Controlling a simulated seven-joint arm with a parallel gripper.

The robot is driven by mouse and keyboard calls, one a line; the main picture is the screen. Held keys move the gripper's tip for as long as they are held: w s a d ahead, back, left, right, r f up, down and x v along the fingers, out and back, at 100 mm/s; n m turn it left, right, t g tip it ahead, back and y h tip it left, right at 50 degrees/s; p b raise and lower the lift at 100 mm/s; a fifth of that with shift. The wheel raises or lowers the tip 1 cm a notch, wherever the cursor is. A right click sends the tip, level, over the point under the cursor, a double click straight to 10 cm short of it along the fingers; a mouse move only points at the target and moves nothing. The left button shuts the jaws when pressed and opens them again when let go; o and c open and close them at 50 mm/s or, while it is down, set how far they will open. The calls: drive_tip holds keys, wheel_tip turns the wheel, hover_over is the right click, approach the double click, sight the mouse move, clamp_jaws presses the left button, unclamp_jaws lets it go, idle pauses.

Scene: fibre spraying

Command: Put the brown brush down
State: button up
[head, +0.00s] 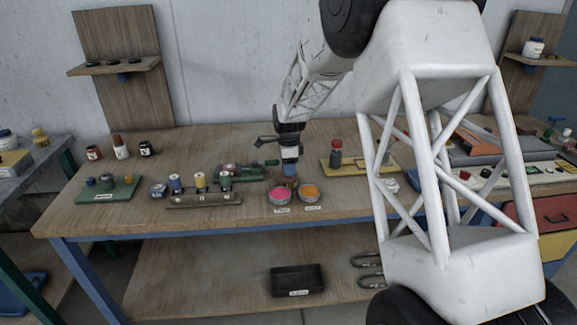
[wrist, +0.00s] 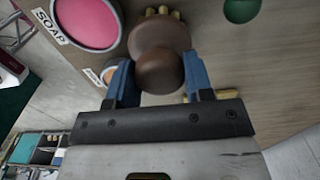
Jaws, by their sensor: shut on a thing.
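My gripper (wrist: 160,85) has its two blue fingers shut on the brown brush (wrist: 158,42), one finger on each side of its rounded handle. Pale bristle tufts show at the brush's far edge in the wrist view. In the head view my gripper (head: 290,168) is low over the wooden workbench (head: 240,218), just behind two round dishes. The brush (head: 290,181) is small there and partly hidden by the fingers. I cannot tell whether the bristles touch the bench.
A pink dish (head: 280,195) labelled soap in the wrist view and an orange dish (head: 309,191) stand just in front of my gripper. A rack of spools (head: 203,200) is to the left. A yellow board (head: 345,166) with bottles lies to the right. Bare bench lies at the front left.

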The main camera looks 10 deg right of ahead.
idle(0.3)
drive_tip(key=o, duration=1.1)
drive_tip(key=shift+f, duration=0.1)
drive_tip(key=shift+c, duration=0.2)
wheel_tip(320, 180, up, 12)
drive_tip(key=shift+r, duration=0.2)
idle(0.4)
